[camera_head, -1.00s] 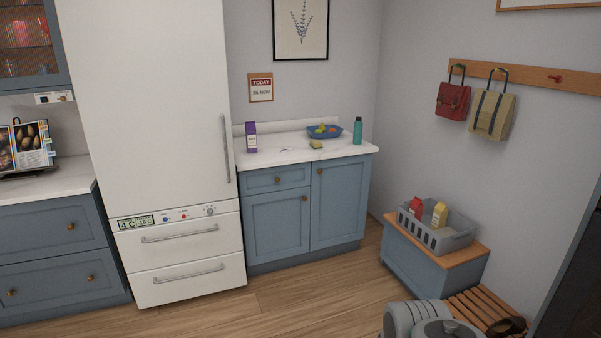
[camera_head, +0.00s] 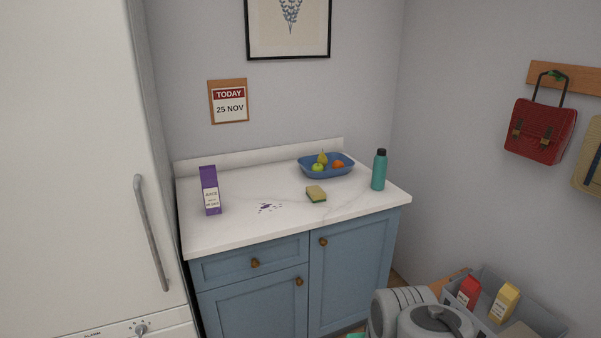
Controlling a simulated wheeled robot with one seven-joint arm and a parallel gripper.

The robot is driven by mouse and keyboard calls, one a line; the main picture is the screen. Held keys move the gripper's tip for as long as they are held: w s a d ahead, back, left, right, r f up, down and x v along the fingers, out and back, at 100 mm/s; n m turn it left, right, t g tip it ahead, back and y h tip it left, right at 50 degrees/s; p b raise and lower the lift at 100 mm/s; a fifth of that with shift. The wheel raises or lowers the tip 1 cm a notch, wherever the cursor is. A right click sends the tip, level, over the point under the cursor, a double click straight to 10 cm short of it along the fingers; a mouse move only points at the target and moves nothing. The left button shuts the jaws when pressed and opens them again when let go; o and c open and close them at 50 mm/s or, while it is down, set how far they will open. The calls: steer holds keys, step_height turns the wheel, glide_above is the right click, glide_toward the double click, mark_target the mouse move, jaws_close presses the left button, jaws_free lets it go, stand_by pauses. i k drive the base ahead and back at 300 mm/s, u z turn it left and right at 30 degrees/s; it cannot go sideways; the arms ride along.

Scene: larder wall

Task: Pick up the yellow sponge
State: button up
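The yellow sponge (camera_head: 316,194) has a darker green underside and lies flat on the white marble-look countertop (camera_head: 240,231), right of the middle. Small purple spots (camera_head: 269,207) mark the counter to its left. The blue fruit bowl is behind it and the teal bottle stands to its right. Grey rounded parts of my own arm show at the bottom right, well in front of the counter. My gripper is not visible in this view.
A purple juice carton (camera_head: 210,190) stands at the counter's left. The blue bowl (camera_head: 337,172) holds fruit; the teal bottle (camera_head: 379,170) is near the right edge. The fridge (camera_head: 80,160) borders the left. A grey crate (camera_head: 551,321) with cartons stands lower right. The counter's front is clear.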

mark_target(316, 194)
steer(key=i, duration=2)
steer(key=u, duration=2.15)
